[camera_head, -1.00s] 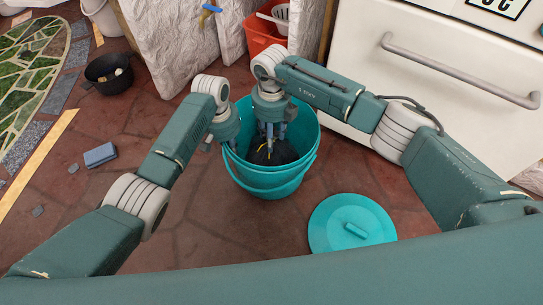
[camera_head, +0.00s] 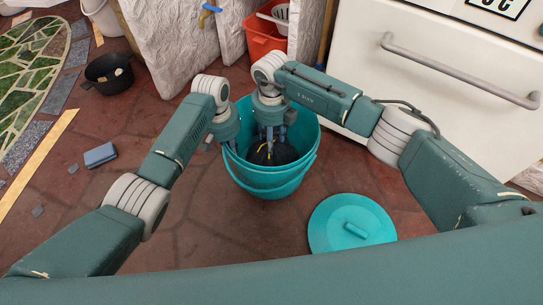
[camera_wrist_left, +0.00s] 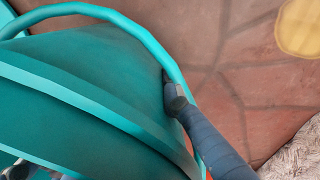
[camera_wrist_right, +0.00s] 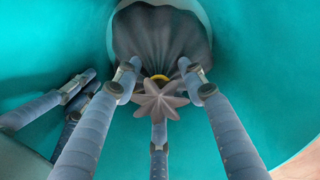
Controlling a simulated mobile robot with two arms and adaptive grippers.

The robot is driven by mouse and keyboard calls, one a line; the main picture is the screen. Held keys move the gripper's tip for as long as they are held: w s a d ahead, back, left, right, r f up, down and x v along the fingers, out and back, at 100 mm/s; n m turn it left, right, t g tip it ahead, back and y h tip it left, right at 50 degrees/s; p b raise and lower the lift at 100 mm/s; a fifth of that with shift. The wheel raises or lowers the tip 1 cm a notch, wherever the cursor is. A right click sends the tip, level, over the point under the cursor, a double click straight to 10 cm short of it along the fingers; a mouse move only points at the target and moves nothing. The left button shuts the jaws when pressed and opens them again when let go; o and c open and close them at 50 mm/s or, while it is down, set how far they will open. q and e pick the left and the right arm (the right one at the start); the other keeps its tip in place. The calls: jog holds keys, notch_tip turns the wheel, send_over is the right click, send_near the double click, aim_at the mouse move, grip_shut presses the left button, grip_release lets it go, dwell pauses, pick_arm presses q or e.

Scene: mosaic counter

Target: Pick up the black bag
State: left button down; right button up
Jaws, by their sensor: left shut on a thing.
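The black bag (camera_head: 283,155) sits inside the teal bucket (camera_head: 266,181). In the right wrist view the bag (camera_wrist_right: 160,45) has a gathered top with a yellow tie and a grey, star-shaped tuft. My right gripper (camera_head: 270,136) reaches down into the bucket. Its fingers (camera_wrist_right: 158,95) are spread around the tuft, with gaps visible between them and it. My left gripper (camera_head: 229,146) is at the bucket's left rim, shut on the bucket wall. In the left wrist view one finger (camera_wrist_left: 178,98) lies along the outside by the teal handle (camera_wrist_left: 130,25). The bag's underside is hidden.
The teal lid (camera_head: 350,226) lies on the floor to the right of the bucket. A white oven (camera_head: 440,85) stands behind right. A red bin (camera_head: 263,48) is behind the bucket. A black pot (camera_head: 108,73) and a blue block (camera_head: 100,155) are left.

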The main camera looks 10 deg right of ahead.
notch_tip(320, 180, up, 12)
jog(key=shift+w+f, duration=0.1)
jog(key=f+m, duration=0.1)
jog(key=f, duration=0.1)
jog(key=f+m+t, duration=0.1)
jog(key=m, duration=0.1)
jog(key=s+f+m, duration=0.1)
jog(key=f, duration=0.1)
jog(key=shift+d+f+m, duration=0.15)
jog(key=shift+f+m, duration=0.15)
jog(key=f, duration=0.5)
jog(key=shift+w+a, duration=0.25)
jog(key=shift+w, duration=0.15)
dwell(0.3)
grip_shut()
